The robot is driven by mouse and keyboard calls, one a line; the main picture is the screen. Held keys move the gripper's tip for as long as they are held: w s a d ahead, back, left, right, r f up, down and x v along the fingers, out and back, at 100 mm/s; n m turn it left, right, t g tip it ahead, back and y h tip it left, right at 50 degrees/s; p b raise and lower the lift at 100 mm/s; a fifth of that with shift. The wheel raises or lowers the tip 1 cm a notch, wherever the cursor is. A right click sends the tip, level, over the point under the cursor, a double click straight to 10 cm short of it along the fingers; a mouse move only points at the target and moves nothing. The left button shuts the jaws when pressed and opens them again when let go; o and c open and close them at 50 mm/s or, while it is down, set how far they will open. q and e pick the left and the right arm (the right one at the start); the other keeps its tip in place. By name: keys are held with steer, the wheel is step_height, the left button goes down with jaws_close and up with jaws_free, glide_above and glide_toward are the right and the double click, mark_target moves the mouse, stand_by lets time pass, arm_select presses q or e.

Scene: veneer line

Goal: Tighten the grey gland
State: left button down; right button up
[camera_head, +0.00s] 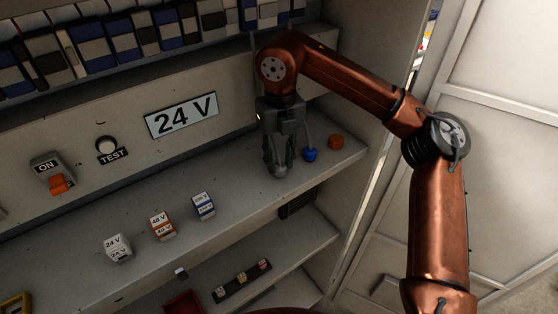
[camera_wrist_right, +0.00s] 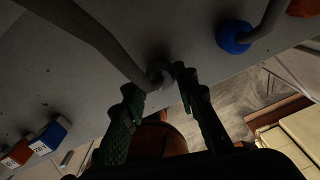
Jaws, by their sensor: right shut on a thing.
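The grey gland (camera_wrist_right: 160,76) sits on the grey ledge (camera_head: 240,205), with a grey cable running from it in the right wrist view. My right gripper (camera_head: 279,168) is at the ledge and shut on the gland. In the right wrist view its two dark fingertips (camera_wrist_right: 160,88) are on either side of the gland. In the head view the fingers mostly hide the gland. How far it is screwed in cannot be told. My left gripper is in neither view.
A blue gland (camera_head: 310,155) with a cable and an orange gland (camera_head: 336,142) stand close to the right of my right gripper. Three voltage-marked blocks, the nearest blue and white (camera_head: 203,206), are on the ledge to the left. A side wall (camera_head: 375,120) closes the right.

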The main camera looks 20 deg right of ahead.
mark_target(280, 165)
steer(key=shift+s+f+m, duration=0.15)
steer(key=shift+f+m, duration=0.25)
steer(key=o, duration=1.2)
steer(key=shift+r, duration=0.25)
steer(key=shift+c, duration=0.2)
steer(key=shift+r, duration=0.15)
step_height(280, 165, up, 12)
